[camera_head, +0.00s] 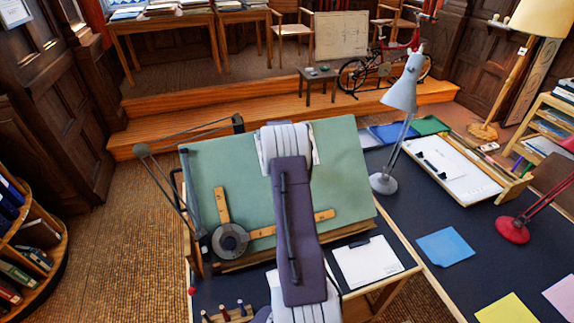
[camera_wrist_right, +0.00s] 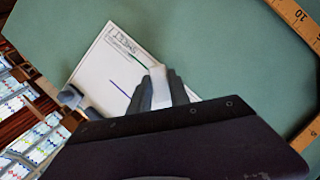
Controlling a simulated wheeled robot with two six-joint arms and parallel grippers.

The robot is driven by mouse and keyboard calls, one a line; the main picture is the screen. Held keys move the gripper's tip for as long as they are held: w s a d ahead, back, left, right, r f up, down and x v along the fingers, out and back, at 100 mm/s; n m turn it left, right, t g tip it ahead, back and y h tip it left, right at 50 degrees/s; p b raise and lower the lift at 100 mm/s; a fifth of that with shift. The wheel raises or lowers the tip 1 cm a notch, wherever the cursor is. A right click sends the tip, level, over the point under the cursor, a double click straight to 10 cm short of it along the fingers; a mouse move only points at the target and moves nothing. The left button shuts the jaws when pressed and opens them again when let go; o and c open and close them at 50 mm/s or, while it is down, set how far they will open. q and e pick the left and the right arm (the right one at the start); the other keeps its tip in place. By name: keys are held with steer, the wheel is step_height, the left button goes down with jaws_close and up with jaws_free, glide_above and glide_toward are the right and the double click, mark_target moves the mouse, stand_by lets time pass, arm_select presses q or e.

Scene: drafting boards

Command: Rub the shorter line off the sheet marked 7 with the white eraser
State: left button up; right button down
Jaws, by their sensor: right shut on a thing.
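A white sheet (camera_wrist_right: 100,65) lies on the green drafting board (camera_wrist_right: 210,40) in the right wrist view, with small dark print at its upper corner that I cannot read. It bears a blue line (camera_wrist_right: 118,88) and a dark green line (camera_wrist_right: 141,60); the green one runs close to the eraser and its full length may be hidden. My right gripper (camera_wrist_right: 159,88) is shut on the white eraser (camera_wrist_right: 159,84), over the sheet. I cannot tell whether the eraser touches the paper. In the head view my arm covers most of the sheet. My left gripper is not in view.
The drafting board (camera_head: 345,150) carries a wooden L-shaped rule (camera_head: 222,205) with a round dark head (camera_head: 230,240). A clipboard (camera_head: 368,262) lies in front. A grey lamp (camera_head: 402,95), a tray (camera_head: 455,168) and a red lamp (camera_head: 513,228) stand on the dark desk at right.

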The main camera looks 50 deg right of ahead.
steer(key=shift+w+d+f, duration=0.35)
steer(key=shift+w+f, duration=0.2)
steer(key=shift+f, duration=0.1)
